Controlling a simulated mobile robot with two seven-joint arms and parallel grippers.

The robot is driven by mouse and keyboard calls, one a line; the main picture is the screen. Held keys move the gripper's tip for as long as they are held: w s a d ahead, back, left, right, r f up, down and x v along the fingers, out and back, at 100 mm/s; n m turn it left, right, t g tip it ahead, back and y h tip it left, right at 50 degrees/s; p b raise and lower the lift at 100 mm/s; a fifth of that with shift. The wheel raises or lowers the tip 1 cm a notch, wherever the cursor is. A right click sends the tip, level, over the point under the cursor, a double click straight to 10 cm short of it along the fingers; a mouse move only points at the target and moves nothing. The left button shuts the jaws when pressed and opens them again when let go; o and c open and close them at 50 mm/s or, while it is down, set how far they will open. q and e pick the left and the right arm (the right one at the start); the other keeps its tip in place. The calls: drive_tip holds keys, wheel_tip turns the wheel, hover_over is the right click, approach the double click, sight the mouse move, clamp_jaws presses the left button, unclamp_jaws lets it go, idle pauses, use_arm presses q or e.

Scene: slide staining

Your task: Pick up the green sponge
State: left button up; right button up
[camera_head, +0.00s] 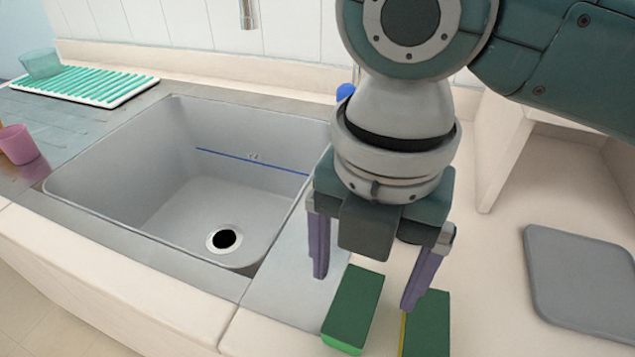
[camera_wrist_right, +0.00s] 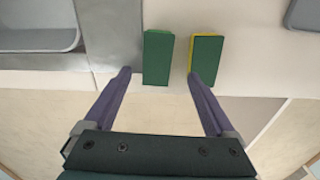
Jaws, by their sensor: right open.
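The green sponge (camera_head: 355,303), a block with a dark green top and lighter green side, lies on the counter right of the sink. It also shows in the right wrist view (camera_wrist_right: 158,57). My right gripper (camera_head: 364,291) is open and points down over it. In the wrist view its fingertips (camera_wrist_right: 158,74) appear on either side of the sponge's near end, with nothing held. Whether the fingertips are at sponge height I cannot tell. My left gripper is not in view.
A second sponge, green-topped with yellow sides (camera_head: 428,325), lies just right of the green one, close to the right fingertip. The sink (camera_head: 175,195) is to the left. A grey board (camera_head: 580,280) lies at right. A pink cup (camera_head: 18,145) and a drying mat (camera_head: 85,85) are far left.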

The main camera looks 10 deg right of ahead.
sight(355, 301)
drive_tip(key=shift+f, duration=0.85)
drive_tip(key=f, duration=0.4)
drive_tip(key=shift+w+a+f+b, duration=0.1)
drive_tip(key=shift+w+f+b, duration=0.1)
drive_tip(key=shift+f+b, duration=0.15)
drive_tip(key=c, duration=1.4)
drive_tip(key=shift+r, duration=0.2)
